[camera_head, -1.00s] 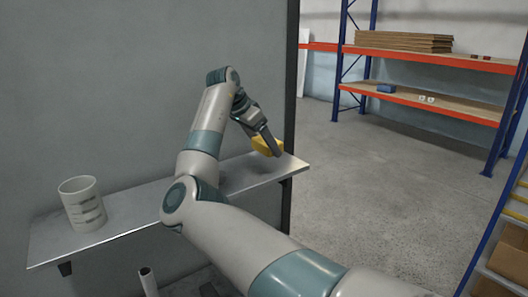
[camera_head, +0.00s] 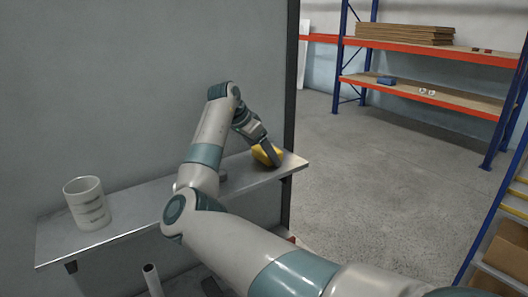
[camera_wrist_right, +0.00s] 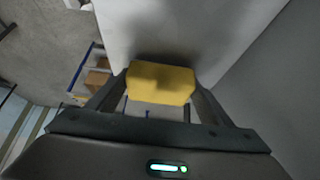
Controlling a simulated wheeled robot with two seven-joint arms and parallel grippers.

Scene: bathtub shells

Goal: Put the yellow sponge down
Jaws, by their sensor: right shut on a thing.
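The yellow sponge (camera_head: 265,154) is at the right end of a narrow metal wall shelf (camera_head: 133,213). My right gripper (camera_head: 270,156) is shut on it, with its fingers pointing down toward the shelf. In the right wrist view the sponge (camera_wrist_right: 160,83) sits between the two fingers of the gripper (camera_wrist_right: 158,92), with the pale shelf surface (camera_wrist_right: 188,25) beyond it and a dark shadow close around it. I cannot tell whether the sponge touches the shelf. My left gripper is not in view.
A white cup-like container (camera_head: 87,203) stands at the shelf's left end. A grey wall (camera_head: 130,80) runs behind the shelf. Orange-beamed racks (camera_head: 430,97) stand at the back right, with open floor between.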

